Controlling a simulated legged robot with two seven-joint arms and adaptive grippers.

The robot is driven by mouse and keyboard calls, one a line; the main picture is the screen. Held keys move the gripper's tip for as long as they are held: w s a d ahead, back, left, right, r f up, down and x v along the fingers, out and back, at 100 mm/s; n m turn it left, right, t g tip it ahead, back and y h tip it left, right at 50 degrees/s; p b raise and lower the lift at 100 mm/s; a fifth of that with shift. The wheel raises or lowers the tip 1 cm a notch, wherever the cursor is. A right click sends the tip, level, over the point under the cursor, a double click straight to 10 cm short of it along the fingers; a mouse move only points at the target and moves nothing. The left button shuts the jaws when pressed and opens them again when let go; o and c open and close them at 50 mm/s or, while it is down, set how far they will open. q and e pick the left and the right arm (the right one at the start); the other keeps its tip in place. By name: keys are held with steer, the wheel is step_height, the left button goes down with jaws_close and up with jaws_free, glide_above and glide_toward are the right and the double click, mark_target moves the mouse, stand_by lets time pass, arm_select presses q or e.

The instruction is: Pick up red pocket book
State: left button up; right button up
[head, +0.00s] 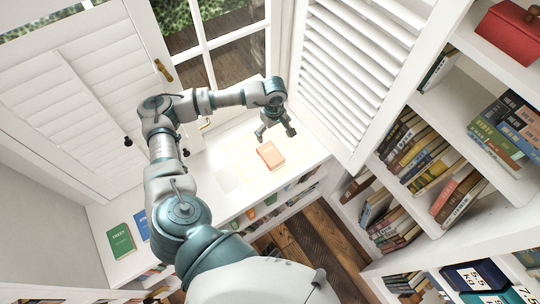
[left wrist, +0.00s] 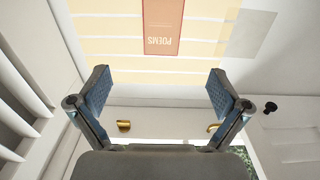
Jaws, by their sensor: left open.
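The red pocket book (head: 270,155) lies flat on the white window ledge (head: 225,195), in a patch of sunlight. In the left wrist view the red book (left wrist: 162,28), with "POEMS" on its cover, shows at the top middle, partly cut off by the frame edge. My left gripper (head: 276,133) is over the ledge just behind the book, pointing down. In the left wrist view its two fingers (left wrist: 160,92) are wide apart with nothing between them. The book lies beyond the fingertips, apart from them. My right gripper is not in view.
A green book (head: 121,241) and a blue book (head: 142,226) lie at the ledge's left end. White louvred shutters (head: 345,70) stand close to the right of my gripper. A full bookshelf (head: 455,120) is at the right. The ledge around the red book is clear.

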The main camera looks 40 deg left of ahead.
arm_select(q)
step_height(320, 180, down, 6)
glide_above(272, 155)
steer(key=f, duration=0.5)
steer(key=shift+a, duration=0.2)
steer(key=shift+a+f, duration=0.2)
steer(key=shift+f, duration=0.35)
steer(key=f, duration=0.2)
steer(key=d+f, duration=0.1)
steer(key=f, duration=0.1)
steer(key=shift+s+f+b, duration=0.1)
steer(key=shift+f+b, duration=0.05)
steer(key=shift+b, duration=0.25)
steer(key=shift+f, duration=0.1)
steer(key=shift+a, duration=0.25)
steer(key=shift+c, duration=1.4)
steer(key=shift+a+f, duration=0.15)
steer(key=c, duration=0.8)
steer(key=shift+c, duration=0.6)
steer(key=shift+d, duration=0.2)
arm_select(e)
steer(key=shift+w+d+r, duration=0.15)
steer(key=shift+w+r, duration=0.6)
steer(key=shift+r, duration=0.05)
arm_select(q)
steer(key=shift+d, duration=0.1)
